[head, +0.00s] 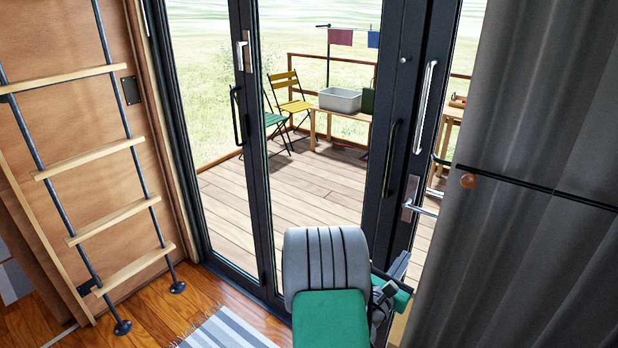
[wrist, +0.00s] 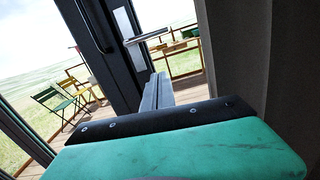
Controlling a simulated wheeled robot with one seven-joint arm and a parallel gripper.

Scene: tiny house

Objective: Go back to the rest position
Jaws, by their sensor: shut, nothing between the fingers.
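My gripper (wrist: 158,85) shows in the wrist view as a green and black body with grey fingers closed together, holding nothing. The fingers point towards the dark door frame and the deck beyond. In the head view my gripper (head: 402,262) is partly hidden behind my grey and green arm, low and right of centre. It is in front of the dark-framed glass door (head: 392,215), below and left of a silver lever handle (head: 425,211). In the wrist view a silver handle (wrist: 147,36) is above the fingertips, and I see no contact with it.
A grey curtain (head: 530,120) hangs close on the right. A striped rug (head: 225,332) lies on the floor. Outside, the deck (head: 300,195) holds a yellow chair (head: 290,92), a green chair and a grey basin (head: 340,99).

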